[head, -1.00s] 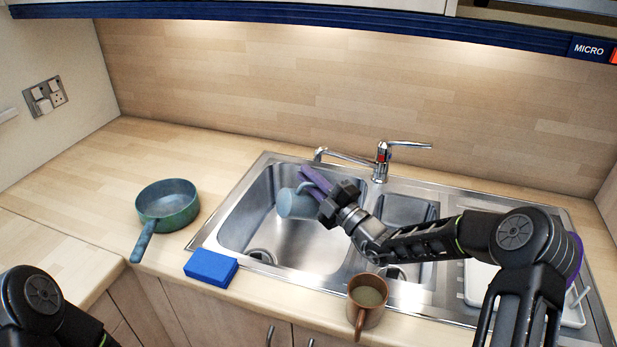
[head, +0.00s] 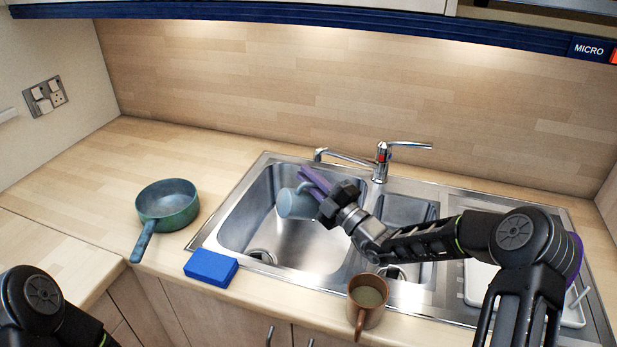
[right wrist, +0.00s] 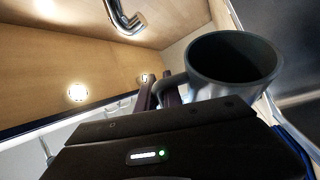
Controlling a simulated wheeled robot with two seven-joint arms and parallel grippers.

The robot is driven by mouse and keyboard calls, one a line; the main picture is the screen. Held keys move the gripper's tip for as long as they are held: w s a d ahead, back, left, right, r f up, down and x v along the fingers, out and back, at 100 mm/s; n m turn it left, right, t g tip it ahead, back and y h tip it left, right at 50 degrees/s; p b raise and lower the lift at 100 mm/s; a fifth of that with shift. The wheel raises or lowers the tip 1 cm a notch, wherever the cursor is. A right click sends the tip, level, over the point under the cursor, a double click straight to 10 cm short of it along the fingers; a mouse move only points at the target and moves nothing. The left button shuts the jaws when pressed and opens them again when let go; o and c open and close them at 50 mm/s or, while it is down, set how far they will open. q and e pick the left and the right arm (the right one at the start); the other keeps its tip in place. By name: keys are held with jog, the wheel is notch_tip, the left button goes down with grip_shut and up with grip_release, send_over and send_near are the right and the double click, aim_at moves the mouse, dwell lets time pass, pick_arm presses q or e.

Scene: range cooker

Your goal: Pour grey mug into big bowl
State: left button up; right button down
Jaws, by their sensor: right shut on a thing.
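The grey mug (head: 297,204) is held tipped over the big bowl (head: 305,245), the larger left basin of the steel sink. My right gripper (head: 313,181), with purple fingers, is shut on the mug at its handle side, above the basin. In the right wrist view the mug (right wrist: 232,85) shows its wide dark mouth. I cannot tell whether anything is inside, and no falling liquid shows. The mug appears clear of the basin floor. My left gripper is out of view; only part of the left arm shows at the lower left.
A tap (head: 381,160) stands behind the sink, right of the mug. A brown mug (head: 366,312) with contents stands at the front edge. A blue sponge (head: 211,268) and a green-blue saucepan (head: 168,203) lie left of the sink. The left counter is mostly clear.

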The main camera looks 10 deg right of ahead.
aim_at(285, 192)
jog(key=shift+r, duration=0.1)
jog(key=shift+s+a+r+n+g+p, duration=0.15)
jog(key=shift+a+n+g+p, duration=0.3)
jog(key=shift+a+n, duration=0.3)
jog(key=shift+a+f+n, duration=0.1)
jog(key=shift+f+n, duration=0.1)
jog(key=shift+n, duration=0.15)
jog(key=shift+s+a, duration=0.1)
jog(key=shift+s+a+f+n+g+p, duration=0.1)
jog(key=shift+a+n+g+p, duration=0.2)
jog(key=shift+a+n, duration=0.3)
jog(key=shift+s+a+f+n+g+p, duration=0.1)
jog(key=shift+a+n+g+p, duration=0.15)
jog(key=shift+a+n, duration=0.35)
jog(key=shift+d+y, duration=0.1)
jog(key=shift+y, duration=0.3)
jog(key=shift+s+a+r+n+p, duration=0.15)
jog(key=shift+a+n+p, duration=0.25)
jog(key=shift+n, duration=0.3)
jog(key=shift+s+a+n+g, duration=0.1)
jog(key=shift+a+n+g, duration=0.3)
jog(key=shift+a+n, duration=0.1)
jog(key=shift+a, duration=0.1)
